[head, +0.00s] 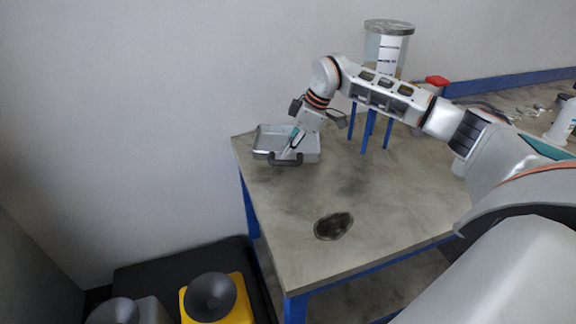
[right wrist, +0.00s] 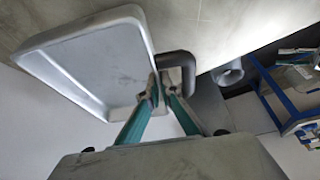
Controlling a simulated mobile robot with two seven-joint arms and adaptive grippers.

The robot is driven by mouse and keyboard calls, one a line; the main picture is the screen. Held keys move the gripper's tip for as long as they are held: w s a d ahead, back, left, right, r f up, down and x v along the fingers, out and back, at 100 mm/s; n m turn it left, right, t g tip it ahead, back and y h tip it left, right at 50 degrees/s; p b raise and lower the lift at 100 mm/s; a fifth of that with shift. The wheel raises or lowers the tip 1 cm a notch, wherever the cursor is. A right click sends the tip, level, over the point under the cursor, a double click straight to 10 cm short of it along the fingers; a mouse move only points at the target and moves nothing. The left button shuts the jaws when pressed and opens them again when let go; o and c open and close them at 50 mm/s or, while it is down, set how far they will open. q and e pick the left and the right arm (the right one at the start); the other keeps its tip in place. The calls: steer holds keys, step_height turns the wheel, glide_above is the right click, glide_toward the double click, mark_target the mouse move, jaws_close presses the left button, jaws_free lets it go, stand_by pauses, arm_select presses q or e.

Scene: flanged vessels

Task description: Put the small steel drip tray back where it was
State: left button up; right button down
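The small steel drip tray (head: 270,139) is a shallow grey pan with a black handle (head: 286,160), at the far left corner of the table. Whether it rests on the tabletop or is just above it I cannot tell. My right gripper (head: 293,151) reaches down to its handle side. In the right wrist view the tray (right wrist: 95,68) fills the upper left, and the fingers (right wrist: 161,95) are nearly together on the black handle (right wrist: 187,72), next to the tray's rim. The exact contact is partly hidden by the fingers. My left gripper is not in view.
On the table (head: 290,225) a dark oval opening or patch (head: 333,226) lies in front. A clear vessel (head: 388,45) on blue legs stands behind my right arm, near a red-capped container (head: 437,81). A white bottle (head: 563,121) is far right. The front left tabletop is clear.

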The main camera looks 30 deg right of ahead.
steer(key=shift+f, duration=2.5)
steer(key=shift+f, duration=0.1)
steer(key=c, duration=2.3)
jaws_free()
steer(key=shift+d+r, duration=0.1)
steer(key=shift+r, duration=0.3)
steer(key=v, duration=1.1)
steer(key=shift+s+r, duration=0.15)
steer(key=shift+r, duration=0.05)
steer(key=shift+f, duration=0.1)
